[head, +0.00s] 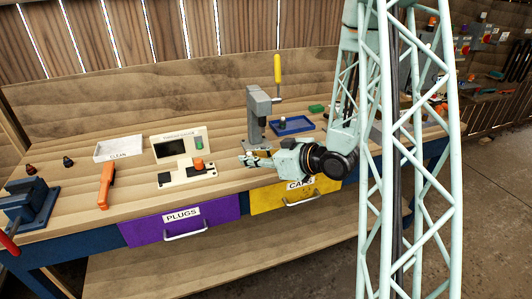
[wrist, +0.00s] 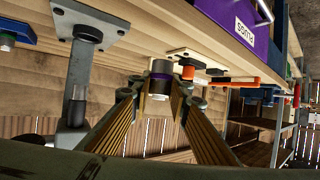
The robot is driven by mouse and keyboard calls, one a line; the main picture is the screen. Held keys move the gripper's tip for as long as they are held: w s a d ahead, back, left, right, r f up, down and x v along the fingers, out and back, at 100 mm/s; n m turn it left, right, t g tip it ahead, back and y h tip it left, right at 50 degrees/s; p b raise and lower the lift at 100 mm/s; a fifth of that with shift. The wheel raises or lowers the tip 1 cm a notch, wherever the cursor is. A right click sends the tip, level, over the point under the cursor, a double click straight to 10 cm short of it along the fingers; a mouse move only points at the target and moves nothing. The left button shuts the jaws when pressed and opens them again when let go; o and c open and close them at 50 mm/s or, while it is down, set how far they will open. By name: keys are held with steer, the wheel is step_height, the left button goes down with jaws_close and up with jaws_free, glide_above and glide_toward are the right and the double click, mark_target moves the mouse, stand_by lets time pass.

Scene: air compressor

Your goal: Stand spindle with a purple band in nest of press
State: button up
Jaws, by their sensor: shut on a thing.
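My gripper (head: 248,160) is low over the bench's front part, before the press. In the upside-down wrist view, my gripper (wrist: 158,90) is shut on a short dark spindle with a purple band (wrist: 160,77) and a pale end. In the head view the spindle is too small to make out. The grey press (head: 258,112) with a yellow handle stands just behind my gripper. In the wrist view its base plate (wrist: 108,25) is to the left of the spindle, with a dark round part on it that may be the nest. The spindle is apart from the press.
A blue tray (head: 306,125) with a small part lies right of the press. Left of my gripper are a tester with a screen (head: 176,146), an orange tool (head: 106,186), a white CLEAN tray (head: 118,148) and a blue vise (head: 30,204). Bench front between tester and gripper is clear.

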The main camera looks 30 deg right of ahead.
steer(key=shift+s+r, duration=0.1)
steer(key=shift+s, duration=0.15)
steer(key=shift+w+d, duration=0.1)
stand_by(0.3)
steer(key=w+d, duration=0.3)
steer(key=w+d+f+b, duration=0.1)
steer(key=w+d, duration=0.7)
steer(key=shift+w+f, duration=0.2)
steer(key=shift+f, duration=0.05)
steer(key=shift+f+b, duration=0.75)
steer(key=shift+f, duration=1.05)
steer(key=shift+s+f, duration=0.1)
steer(key=shift+f, duration=0.4)
